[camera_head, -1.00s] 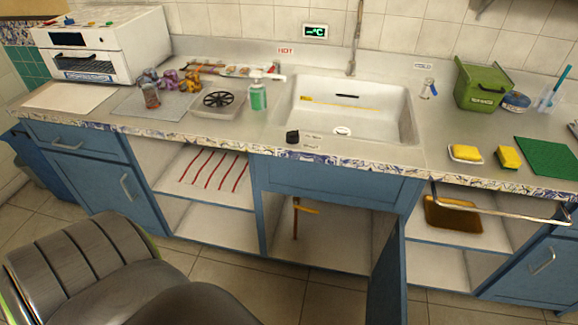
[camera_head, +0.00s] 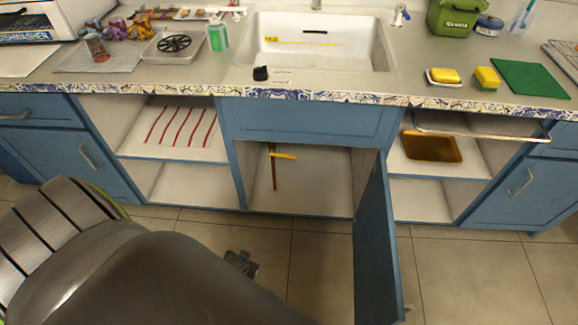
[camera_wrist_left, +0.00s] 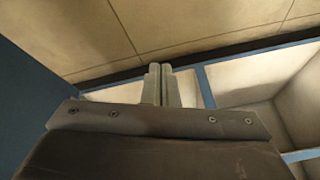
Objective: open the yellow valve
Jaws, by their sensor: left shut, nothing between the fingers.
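The yellow valve (camera_head: 284,156) is a small yellow handle on a brown vertical pipe (camera_head: 274,175) inside the open cabinet under the sink. The handle lies roughly horizontal, pointing right from the pipe. My left arm comes in from the lower left. Part of my left gripper (camera_head: 241,262) shows low over the floor in front of the cabinet, apart from the valve. In the left wrist view, my left gripper (camera_wrist_left: 160,85) has its two fingers together with nothing between them. The valve is not seen in that view. My right gripper is in neither current view.
The open blue cabinet door (camera_head: 375,250) juts toward me just right of the cabinet opening. An open shelf with red stripes (camera_head: 180,127) is on the left. A brown tray (camera_head: 432,147) sits on the right shelf. Floor (camera_head: 320,255) before the cabinet is clear.

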